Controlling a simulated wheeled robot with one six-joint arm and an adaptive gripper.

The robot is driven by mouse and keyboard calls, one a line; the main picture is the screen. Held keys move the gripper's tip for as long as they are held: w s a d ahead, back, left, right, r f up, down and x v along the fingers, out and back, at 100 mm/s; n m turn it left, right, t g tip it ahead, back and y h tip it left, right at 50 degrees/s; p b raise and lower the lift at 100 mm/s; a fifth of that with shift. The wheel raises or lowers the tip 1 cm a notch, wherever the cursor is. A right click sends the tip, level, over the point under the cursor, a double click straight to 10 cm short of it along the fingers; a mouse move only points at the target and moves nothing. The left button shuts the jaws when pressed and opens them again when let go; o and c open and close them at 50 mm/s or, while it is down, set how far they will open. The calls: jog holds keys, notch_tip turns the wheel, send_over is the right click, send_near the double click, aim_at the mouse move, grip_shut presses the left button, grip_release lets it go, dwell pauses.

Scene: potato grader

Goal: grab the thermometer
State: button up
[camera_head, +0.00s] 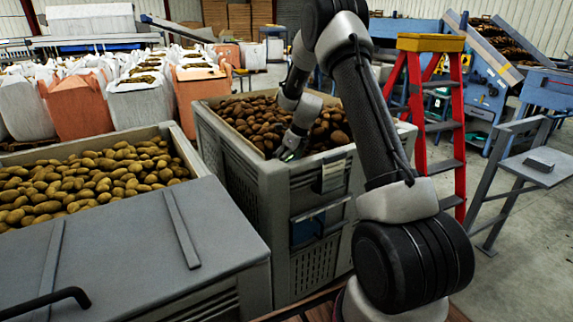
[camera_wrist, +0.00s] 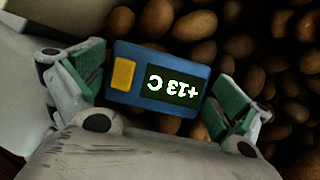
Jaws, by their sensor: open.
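The thermometer (camera_wrist: 150,92) is a blue box with a yellow button and a dark display that reads +13 C upside down in the wrist view. It lies on the potatoes, close to the grey wall of the bin. My gripper (camera_wrist: 160,88) is open, with one green-padded finger on each side of the thermometer's short ends. A gap shows at the right end; the left finger is very close to the box, and I cannot tell whether it touches. In the head view my gripper (camera_head: 288,152) reaches down into the near side of the grey bin (camera_head: 245,170); the thermometer is not discernible there.
Potatoes (camera_wrist: 285,65) surround the thermometer. A second grey potato bin (camera_head: 185,150) stands to the left, behind a grey lidded box (camera_head: 130,245). A red stepladder (camera_head: 413,100) and a grey metal stand (camera_head: 520,170) are on the right. Open floor shows between them.

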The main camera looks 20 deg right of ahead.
jog(key=shift+r, duration=0.1)
jog(key=c, duration=0.9)
jog(key=shift+o, duration=0.2)
